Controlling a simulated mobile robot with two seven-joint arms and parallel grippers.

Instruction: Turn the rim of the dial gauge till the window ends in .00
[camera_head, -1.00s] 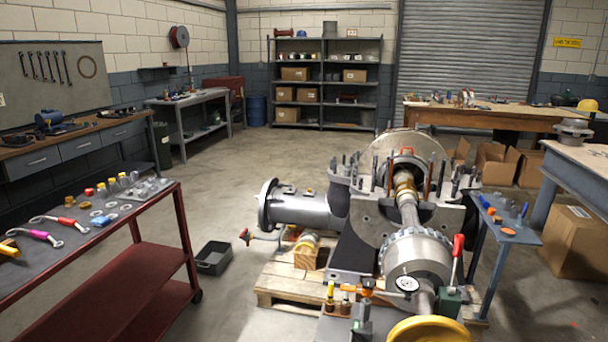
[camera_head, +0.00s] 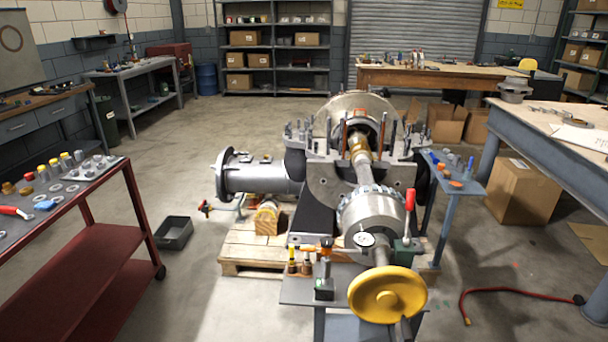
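The dial gauge (camera_head: 364,239) has a small white round face and sits in front of the grey coupling on the split casing's shaft. It is too small here to read its window or markings. Its arm appears to reach toward a green block (camera_head: 407,246) with a red-tipped lever at its right. The yellow handwheel (camera_head: 387,294) is below and right of the gauge, nearer to me. Neither of my grippers shows in the view.
The open casing (camera_head: 322,178) stands on a wooden pallet (camera_head: 240,248). A grey stand (camera_head: 296,290) holds small tools in front.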

